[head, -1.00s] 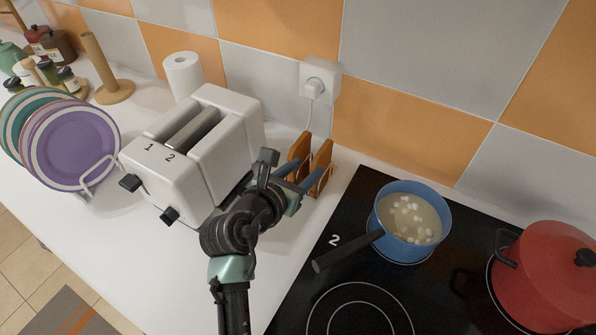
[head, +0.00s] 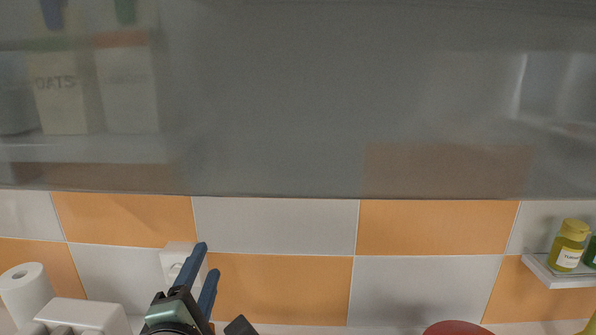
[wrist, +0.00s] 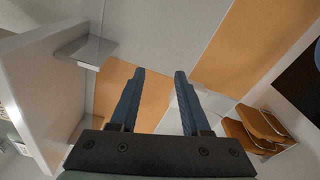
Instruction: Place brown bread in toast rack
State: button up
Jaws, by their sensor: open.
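Brown bread slices (wrist: 245,138) stand side by side in the wire toast rack (wrist: 278,138) at the right of the wrist view. My gripper (wrist: 160,72) is open, with nothing between its two blue fingers, and is apart from the bread and rack. In the head view my gripper (head: 208,260) is at the lower left, in front of the wall tiles. The bread and rack are not clearly visible in the head view.
The toaster (head: 85,316) and paper roll (head: 27,292) are at the lower left. A wall socket (head: 180,262) is behind my gripper. A glass-fronted cabinet (head: 280,110) hangs above. A red pot lid (head: 457,328) shows at the bottom, and a spice shelf (head: 560,275) at the right.

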jog(key=s+d+r+m+t, duration=0.2)
jog(key=d+r+m, duration=0.25)
jog(key=r, duration=0.35)
jog(key=s+d+r+m+t, duration=0.1)
jog(key=d+r+m+t, duration=0.15)
jog(key=r+m, duration=0.45)
jog(key=s+d+r+m+t, duration=0.2)
jog(key=s+d+r+m, duration=0.1)
jog(key=s+r+m, duration=0.2)
jog(key=s+d+r+m+t+h, duration=0.1)
jog(key=s+d+r+m+t, duration=0.2)
jog(key=r, duration=0.7)
jog(key=s+m, duration=0.2)
jog(key=s, duration=0.1)
jog(key=shift+s+d+r, duration=0.25)
jog(key=shift+s+r, duration=0.05)
jog(key=shift+s, duration=0.1)
